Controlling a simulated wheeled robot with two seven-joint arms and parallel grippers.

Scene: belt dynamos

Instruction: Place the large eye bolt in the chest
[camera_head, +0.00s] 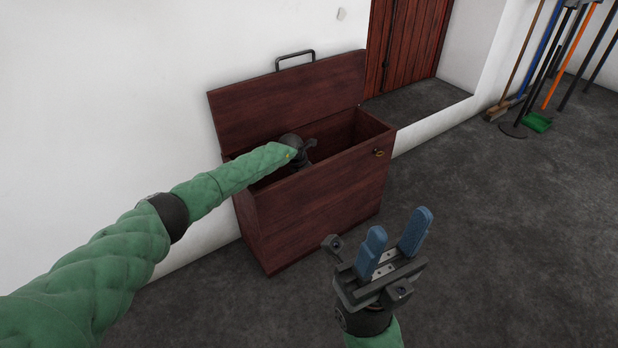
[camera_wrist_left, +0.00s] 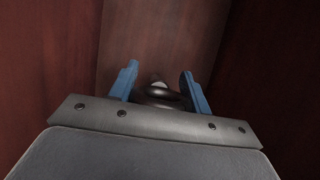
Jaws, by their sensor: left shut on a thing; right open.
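The chest (camera_head: 318,202) is a dark red-brown wooden box on the floor, with its lid raised against the wall. My left arm reaches over its left side, and my left gripper (camera_head: 303,158) is down in the opening, its fingers hidden there in the head view. In the left wrist view, the left gripper (camera_wrist_left: 158,88) has its blue fingers on either side of the large eye bolt (camera_wrist_left: 160,97), a dark metal ring with a pale end. The chest's inner walls (camera_wrist_left: 60,60) surround it. My right gripper (camera_head: 397,240) is open and empty in front of the chest.
The raised lid (camera_head: 290,95) with a metal handle stands behind the opening. Several brooms and long-handled tools (camera_head: 545,70) lean at the far right. A red wooden door (camera_head: 412,45) is behind. The grey floor to the right is clear.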

